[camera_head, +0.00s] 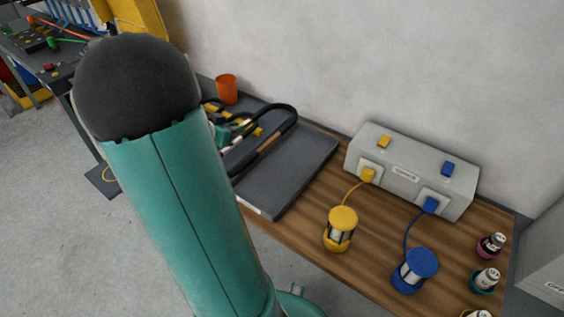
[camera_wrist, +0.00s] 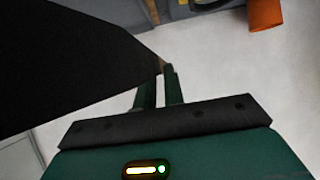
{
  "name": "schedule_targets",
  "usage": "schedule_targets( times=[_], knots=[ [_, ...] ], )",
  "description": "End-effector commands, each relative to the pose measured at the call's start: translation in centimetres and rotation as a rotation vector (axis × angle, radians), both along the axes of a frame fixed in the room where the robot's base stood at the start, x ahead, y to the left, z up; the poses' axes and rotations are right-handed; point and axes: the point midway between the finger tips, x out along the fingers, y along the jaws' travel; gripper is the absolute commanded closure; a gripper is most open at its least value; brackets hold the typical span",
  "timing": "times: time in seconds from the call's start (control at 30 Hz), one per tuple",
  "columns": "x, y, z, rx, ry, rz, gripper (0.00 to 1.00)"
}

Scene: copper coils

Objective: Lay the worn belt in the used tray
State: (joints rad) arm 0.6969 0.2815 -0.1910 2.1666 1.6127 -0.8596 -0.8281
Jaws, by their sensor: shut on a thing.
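The worn belt (camera_head: 287,127) is a black loop with a brownish patch along one side. In the head view it is over the dark grey tray (camera_head: 296,178), which has a pale label on its front edge. I cannot tell whether the belt touches the tray. In the wrist view the belt (camera_wrist: 60,62) is a broad black band filling the left side. My gripper (camera_wrist: 163,75) is shut on the belt at its edge. In the head view my own teal arm hides part of the belt, the tray's left side and most of the gripper.
An orange cup (camera_head: 227,88) stands behind the tray. To the right, a grey box (camera_head: 408,172) has cables to a yellow coil unit (camera_head: 340,230) and a blue one (camera_head: 414,271). Small spools (camera_head: 484,280) stand at the far right. A wall runs behind the wooden bench.

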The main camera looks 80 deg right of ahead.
Motion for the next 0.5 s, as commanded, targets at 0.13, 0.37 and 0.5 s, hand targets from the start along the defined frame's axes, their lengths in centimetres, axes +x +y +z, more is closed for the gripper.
schedule_targets(
  times=[0.13,0.37,0.5],
  knots=[
    [-3.3,-1.0,-1.5,0.003,0.003,-0.003,1.0],
    [-7.9,-2.5,-4.2,0.005,0.006,-0.002,1.0],
    [-9.9,-3.2,-6.8,0.004,0.005,-0.001,1.0]
  ],
)
